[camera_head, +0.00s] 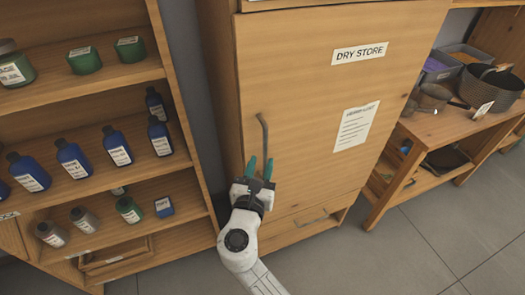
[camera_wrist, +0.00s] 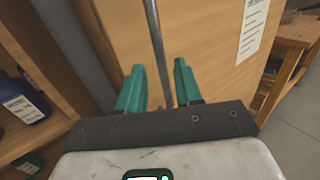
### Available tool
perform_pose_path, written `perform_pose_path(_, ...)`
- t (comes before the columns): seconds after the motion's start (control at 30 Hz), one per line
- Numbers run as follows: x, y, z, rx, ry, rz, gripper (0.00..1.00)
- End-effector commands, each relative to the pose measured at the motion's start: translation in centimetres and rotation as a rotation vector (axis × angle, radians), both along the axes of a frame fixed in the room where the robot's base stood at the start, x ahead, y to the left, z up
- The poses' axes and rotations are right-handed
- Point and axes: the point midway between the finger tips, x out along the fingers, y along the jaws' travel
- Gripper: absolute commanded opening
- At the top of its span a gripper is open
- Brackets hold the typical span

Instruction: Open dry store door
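The dry store door (camera_head: 310,110) is a tall wooden panel with a "DRY STORE" label, and it looks closed. Its handle (camera_head: 263,135) is a thin vertical grey bar near the door's left edge. My gripper (camera_head: 260,168) is at the lower part of the handle, with its green fingers apart. In the wrist view the handle (camera_wrist: 157,50) runs down between the two open fingers of my gripper (camera_wrist: 160,85). I see gaps on both sides of the bar. The handle's lower end is hidden or hard to make out between the fingers.
A wooden shelf (camera_head: 95,95) with blue bottles and green jars stands close on the left. A drawer handle (camera_head: 312,221) sits below the door. On the right is a wooden bench (camera_head: 440,125) with a dark pot (camera_head: 492,88). Tiled floor (camera_head: 430,240) lies clear at the lower right.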

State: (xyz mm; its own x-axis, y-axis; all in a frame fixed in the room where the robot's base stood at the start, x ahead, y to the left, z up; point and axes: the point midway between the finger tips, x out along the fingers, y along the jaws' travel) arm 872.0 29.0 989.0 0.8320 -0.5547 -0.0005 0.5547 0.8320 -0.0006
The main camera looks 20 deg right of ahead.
Motion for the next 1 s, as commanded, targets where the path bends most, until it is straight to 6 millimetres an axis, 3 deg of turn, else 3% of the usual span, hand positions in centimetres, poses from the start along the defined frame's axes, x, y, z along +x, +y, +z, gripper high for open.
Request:
perform_pose_path(0.3,3.6,-2.4,0.0,0.0,-0.001,-0.002,0.35)
perform_pose_path(0.7,4.1,-2.8,0.0,0.0,0.0,-0.001,0.35)
perform_pose_path(1.0,4.1,-2.8,0.0,0.0,0.0,-0.001,0.06)
